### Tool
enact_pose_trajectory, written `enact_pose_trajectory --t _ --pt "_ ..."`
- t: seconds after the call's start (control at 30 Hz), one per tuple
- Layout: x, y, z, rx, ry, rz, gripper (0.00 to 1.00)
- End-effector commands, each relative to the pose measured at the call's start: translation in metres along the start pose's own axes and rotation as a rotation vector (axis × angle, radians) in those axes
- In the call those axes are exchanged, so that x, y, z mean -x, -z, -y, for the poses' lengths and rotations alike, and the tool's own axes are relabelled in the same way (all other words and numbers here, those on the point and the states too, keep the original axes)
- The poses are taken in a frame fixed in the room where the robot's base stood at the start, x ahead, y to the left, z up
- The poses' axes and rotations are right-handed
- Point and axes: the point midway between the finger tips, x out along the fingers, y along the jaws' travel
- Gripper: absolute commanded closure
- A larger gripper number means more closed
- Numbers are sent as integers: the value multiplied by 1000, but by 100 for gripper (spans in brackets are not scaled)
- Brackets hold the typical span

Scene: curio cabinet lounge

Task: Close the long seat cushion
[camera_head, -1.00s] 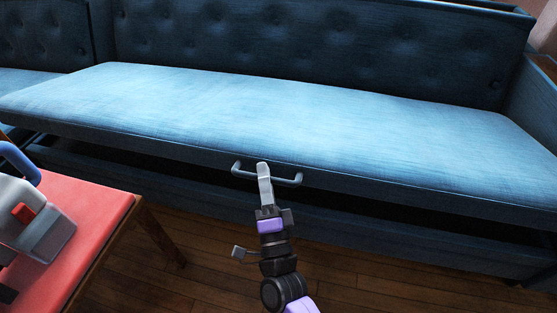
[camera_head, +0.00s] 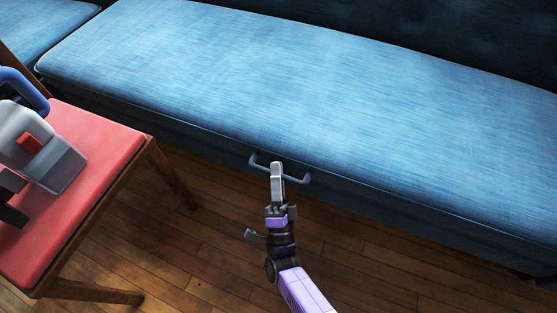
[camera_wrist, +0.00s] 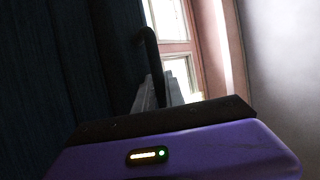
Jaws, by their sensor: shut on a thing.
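The long seat cushion (camera_head: 270,75) is a blue padded slab on the sofa. It lies low on the sofa base, and no dark gap shows under its front edge in the head view. A grey bar handle (camera_head: 297,179) sticks out from the cushion's front edge. My gripper (camera_head: 277,170) is shut on the handle near its middle. In the wrist view, the dark handle (camera_wrist: 149,50) rises by the gripper fingers (camera_wrist: 158,92); the fingers' grip itself is dim and partly hidden there.
A red-topped wooden table or stool (camera_head: 100,130) stands at the left, with a grey and blue object (camera_head: 45,150) on it. Its leg (camera_head: 172,175) is left of my arm. Wooden floor (camera_head: 190,255) is open in front of the sofa. The tufted backrest (camera_head: 430,30) rises behind.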

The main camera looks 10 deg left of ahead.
Motion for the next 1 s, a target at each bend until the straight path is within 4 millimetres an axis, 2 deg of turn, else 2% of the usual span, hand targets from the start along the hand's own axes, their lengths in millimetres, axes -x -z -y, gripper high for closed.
enact_pose_trajectory --t 0.03,0.2,0.63,0.67,0.73,1.0 --pt "9 -8 2 -2 7 18 100" --pt "16 -9 -3 -1 3 19 100" --pt "19 -11 -8 -1 -9 24 100" --pt "19 -10 -8 -1 -9 24 80" --pt "19 -10 -9 0 -9 22 66" --pt "14 -6 -7 0 -3 10 64"
